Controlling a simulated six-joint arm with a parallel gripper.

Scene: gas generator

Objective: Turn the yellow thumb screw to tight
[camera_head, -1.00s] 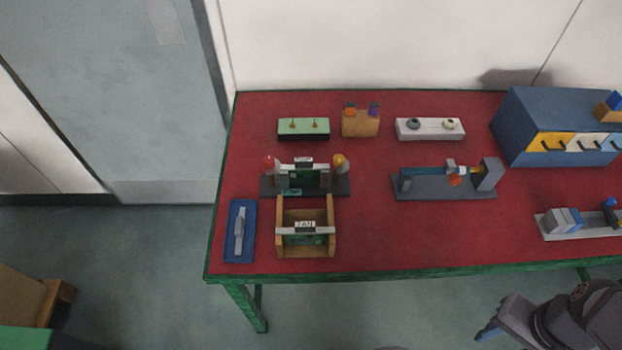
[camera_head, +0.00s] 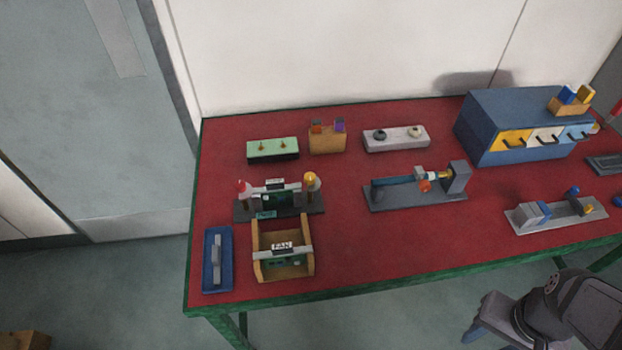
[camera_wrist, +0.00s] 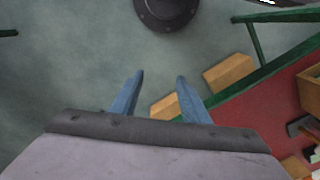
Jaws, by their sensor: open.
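The yellow thumb screw (camera_head: 311,179) tops the right post of a dark fixture (camera_head: 285,210) on the left part of the red table. A red thumb screw (camera_head: 243,187) tops the left post, and a light labelled bar with a green board sits between them. I cannot tell how tight the yellow screw is. My gripper (camera_wrist: 160,75) is open and empty in the wrist view, its two blue fingers apart above the floor. In the head view it is off the table's front edge at the lower right, far from the screw.
In front of the fixture stand a wooden holder (camera_head: 308,262) labelled FAN and a blue tray (camera_head: 226,270). A grey fixture with a blue cylinder (camera_head: 395,188) is to the right. A blue drawer cabinet (camera_head: 475,126) stands at the back right. The table's front middle is clear.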

